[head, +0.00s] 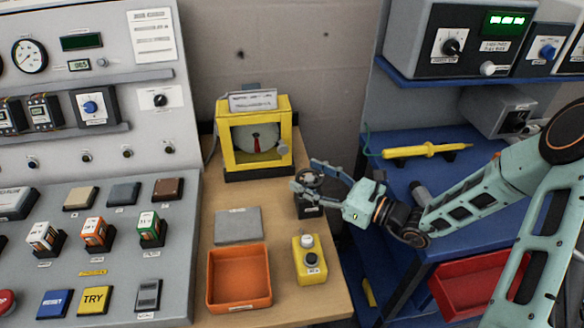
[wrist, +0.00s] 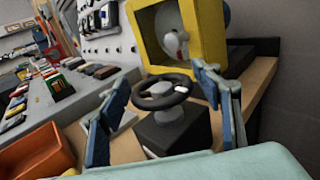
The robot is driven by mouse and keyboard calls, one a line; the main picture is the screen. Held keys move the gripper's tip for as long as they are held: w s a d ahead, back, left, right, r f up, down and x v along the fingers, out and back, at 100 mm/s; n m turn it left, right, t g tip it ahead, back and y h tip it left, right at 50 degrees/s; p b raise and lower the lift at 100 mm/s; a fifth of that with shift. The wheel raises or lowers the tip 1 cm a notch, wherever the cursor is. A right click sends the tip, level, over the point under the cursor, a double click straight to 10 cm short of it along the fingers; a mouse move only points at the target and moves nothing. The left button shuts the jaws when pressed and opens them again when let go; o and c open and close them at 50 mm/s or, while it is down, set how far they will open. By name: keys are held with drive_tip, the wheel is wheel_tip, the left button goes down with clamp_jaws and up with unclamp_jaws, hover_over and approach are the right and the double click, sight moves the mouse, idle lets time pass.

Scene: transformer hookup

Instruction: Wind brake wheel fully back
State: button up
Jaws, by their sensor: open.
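The brake wheel is a small black handwheel (wrist: 162,91) with a grey hub. It sits on a dark block (wrist: 176,130) near the right edge of the wooden bench. In the head view the wheel (head: 309,176) is partly covered by the fingers of my gripper (head: 316,177). In the wrist view my gripper (wrist: 160,100) is open, with one blue finger on each side of the wheel. The right finger looks close to the rim; I cannot tell whether either finger touches it.
A yellow-framed unit (head: 254,137) with a round disc and red pointer stands behind the wheel. An orange tray (head: 239,305), a grey plate (head: 237,226) and a yellow button box (head: 309,260) are on the bench. A blue workbench (head: 440,179) holds a yellow probe (head: 427,150).

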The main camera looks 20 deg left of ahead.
sight(298, 172)
drive_tip(key=shift+x, duration=2.75)
drive_tip(key=c, duration=1.1)
drive_tip(key=shift+f, duration=0.1)
drive_tip(key=shift+c, duration=0.8)
drive_tip(key=shift+c, duration=0.4)
